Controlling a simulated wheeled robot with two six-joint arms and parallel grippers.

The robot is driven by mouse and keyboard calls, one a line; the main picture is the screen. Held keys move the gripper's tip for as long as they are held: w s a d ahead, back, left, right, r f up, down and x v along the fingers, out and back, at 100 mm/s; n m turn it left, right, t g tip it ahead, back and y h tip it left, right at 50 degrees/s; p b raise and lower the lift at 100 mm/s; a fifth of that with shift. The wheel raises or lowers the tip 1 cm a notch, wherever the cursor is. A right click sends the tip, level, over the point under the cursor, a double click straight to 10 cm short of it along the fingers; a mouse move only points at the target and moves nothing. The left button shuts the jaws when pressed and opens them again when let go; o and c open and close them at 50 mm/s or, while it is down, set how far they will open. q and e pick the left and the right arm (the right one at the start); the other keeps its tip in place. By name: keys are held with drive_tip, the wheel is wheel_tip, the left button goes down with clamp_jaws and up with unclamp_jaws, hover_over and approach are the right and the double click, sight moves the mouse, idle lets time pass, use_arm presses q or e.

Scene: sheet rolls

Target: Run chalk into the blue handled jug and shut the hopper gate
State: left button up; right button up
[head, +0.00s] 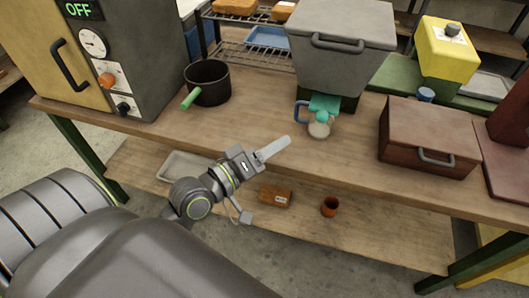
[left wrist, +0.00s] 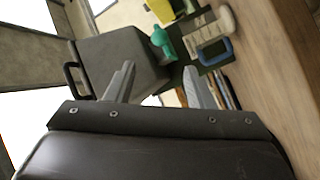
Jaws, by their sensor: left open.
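The grey hopper (head: 342,55) stands at the back of the bench, and it also shows in the left wrist view (left wrist: 115,62). Its teal gate (head: 323,102) is at the lower front; I cannot tell whether it is open. The jug (head: 319,130) with the blue handle (head: 301,112) is upright beneath the gate, handle to the left. In the left wrist view the jug (left wrist: 205,38) looks pale; how full it is I cannot tell. My left gripper (head: 284,145) is open and empty, in front of the jug and apart from it. My right gripper is out of view.
A black pot (head: 208,80) with a green handle stands left of the hopper. A brown lidded box (head: 430,130) and a yellow unit (head: 446,50) are to the right. A lower shelf (head: 370,220) holds a small box and a cup. The bench front between pot and jug is clear.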

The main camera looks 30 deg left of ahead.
use_arm(q)
drive_tip(key=shift+v, duration=1)
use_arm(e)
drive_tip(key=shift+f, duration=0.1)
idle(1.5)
